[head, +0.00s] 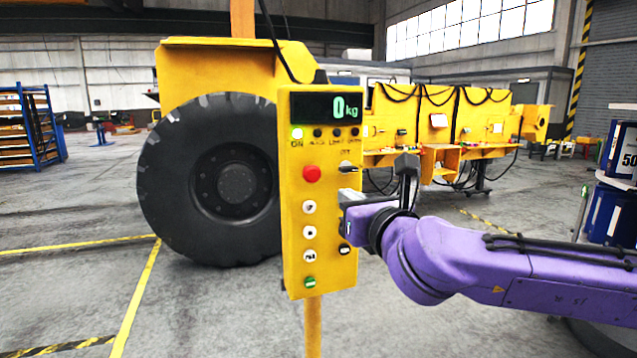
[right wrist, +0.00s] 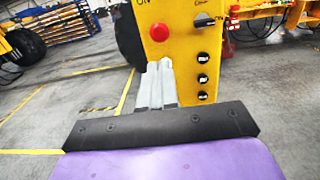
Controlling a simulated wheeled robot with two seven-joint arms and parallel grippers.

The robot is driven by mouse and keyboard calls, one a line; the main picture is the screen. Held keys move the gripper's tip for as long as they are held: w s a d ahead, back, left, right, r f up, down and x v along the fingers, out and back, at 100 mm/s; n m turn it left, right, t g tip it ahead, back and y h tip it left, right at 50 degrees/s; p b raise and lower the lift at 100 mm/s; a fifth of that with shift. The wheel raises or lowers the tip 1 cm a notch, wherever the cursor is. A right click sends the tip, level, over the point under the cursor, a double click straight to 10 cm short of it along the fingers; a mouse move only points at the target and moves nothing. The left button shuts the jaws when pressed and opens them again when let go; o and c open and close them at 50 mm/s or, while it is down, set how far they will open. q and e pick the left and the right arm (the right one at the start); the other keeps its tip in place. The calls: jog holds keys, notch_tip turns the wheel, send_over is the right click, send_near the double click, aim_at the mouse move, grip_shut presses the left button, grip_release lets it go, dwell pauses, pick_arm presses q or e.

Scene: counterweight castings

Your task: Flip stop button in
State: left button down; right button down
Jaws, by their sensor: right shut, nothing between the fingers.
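The red stop button (head: 312,173) is a round knob on the upper left part of the yellow control box (head: 328,272). It also shows in the right wrist view (right wrist: 159,33), just above the fingertips. Whether it is pressed in or out I cannot tell. My right gripper (head: 346,197) is at the right edge of the box, below and to the right of the button and apart from it. In the right wrist view its fingers (right wrist: 158,66) are together and empty, pointing at the box face. My left gripper is not in view.
A black rotary switch (head: 347,168) sits right of the button. White buttons (head: 309,207) and a green button (head: 309,282) are below it. A large tire (head: 232,182) stands behind, left of the box.

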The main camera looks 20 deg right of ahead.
aim_at(314, 175)
jog(key=shift+a, duration=0.1)
jog(key=w+p, duration=0.1)
jog(key=w, duration=0.3)
jog(key=w+p, duration=0.2)
jog(key=w, duration=0.3)
jog(key=w+p, duration=0.2)
jog(key=w, duration=0.2)
jog(key=shift+w+a+r, duration=0.1)
jog(key=shift+w+a, duration=0.2)
jog(key=shift+a, duration=0.1)
jog(key=shift+w, duration=0.25)
